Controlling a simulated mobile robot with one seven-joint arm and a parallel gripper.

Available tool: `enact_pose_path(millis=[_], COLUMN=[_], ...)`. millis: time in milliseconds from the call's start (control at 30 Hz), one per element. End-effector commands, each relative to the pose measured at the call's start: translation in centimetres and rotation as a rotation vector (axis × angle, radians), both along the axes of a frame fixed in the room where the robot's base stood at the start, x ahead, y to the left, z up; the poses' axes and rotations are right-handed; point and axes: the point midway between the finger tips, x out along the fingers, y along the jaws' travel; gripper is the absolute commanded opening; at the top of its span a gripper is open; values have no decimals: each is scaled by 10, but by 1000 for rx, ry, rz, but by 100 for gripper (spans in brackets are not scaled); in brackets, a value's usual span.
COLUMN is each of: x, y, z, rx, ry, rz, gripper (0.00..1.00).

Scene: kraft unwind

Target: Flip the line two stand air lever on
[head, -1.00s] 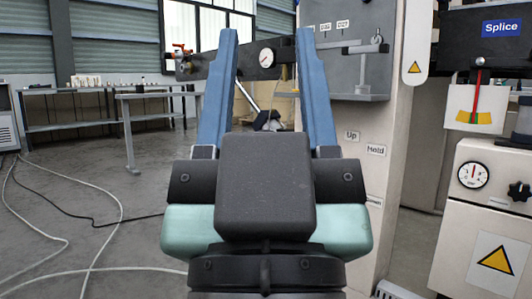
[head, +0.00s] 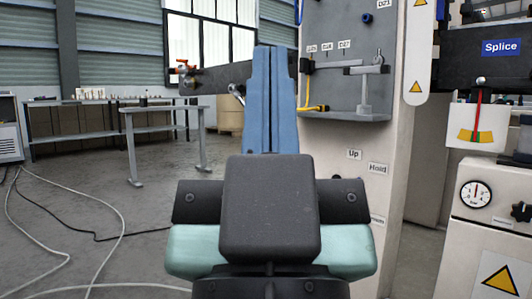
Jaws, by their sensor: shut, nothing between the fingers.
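A small valve with a red-orange handle (head: 182,69) sits at the left end of a dark horizontal bar (head: 222,75), left of my gripper. It is small, and I cannot read a line number on it or tell its setting. My gripper (head: 270,50) has its two blue fingers together, pointing away and up, with nothing between them. The fingers hide part of the bar, including the spot where a gauge showed earlier. A silver knob-like part (head: 237,91) shows just left of the fingers, below the bar.
A pale cabinet (head: 352,215) with "Up" and "Hold" labels and a tool shelf (head: 345,116) stands close at right. A gauge unit (head: 476,194) and a Splice machine (head: 500,47) are farther right. Benches (head: 165,107) stand at back left. Cables (head: 70,240) cross the open floor.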

Motion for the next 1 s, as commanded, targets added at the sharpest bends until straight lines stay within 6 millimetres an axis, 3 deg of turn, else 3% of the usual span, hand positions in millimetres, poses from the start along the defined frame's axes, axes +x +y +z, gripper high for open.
enact_pose_path(millis=[33,167,700,833,1000], x=[0,0,0,0,0], y=[0,0,0,0,0], z=[21,61,249,286,307], rx=[1,1,7,8,9], ry=[0,0,0,0,1], rz=[1,1,9,10,11], gripper=[0,0,0,0,0])
